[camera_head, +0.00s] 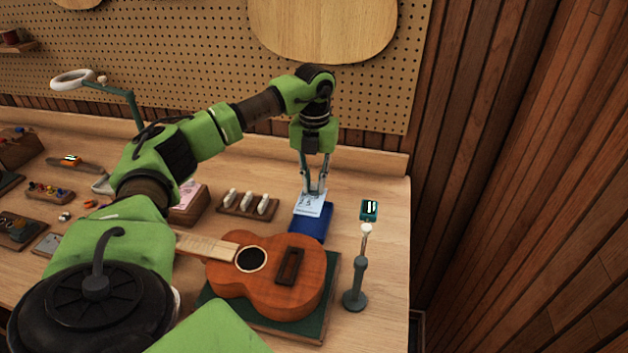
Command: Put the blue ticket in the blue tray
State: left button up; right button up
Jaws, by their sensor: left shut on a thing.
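My left gripper (314,192) points down at the back right of the workbench. It is shut on the blue ticket (308,207), a pale blue slip with dark writing. The ticket is over the back part of the blue tray (311,226), a dark blue tray lying on the bench behind the ukulele. I cannot tell whether the ticket touches the tray. My right gripper is not in view.
A brown ukulele (280,271) lies on a green mat just in front of the tray. A wooden block with white pegs (247,204) is left of the tray. A pegboard wall (200,60) closes the back.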

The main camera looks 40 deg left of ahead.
aim_at(314, 191)
pick_arm(q)
notch_tip(314, 191, down, 4)
jog(key=shift+r+b, duration=0.25)
jog(key=shift+b, duration=1)
jog(key=shift+f+b, duration=0.9)
jog(key=shift+f, duration=1.2)
jog(key=shift+r, duration=0.1)
jog(key=o, duration=0.8)
jog(key=o, duration=0.3)
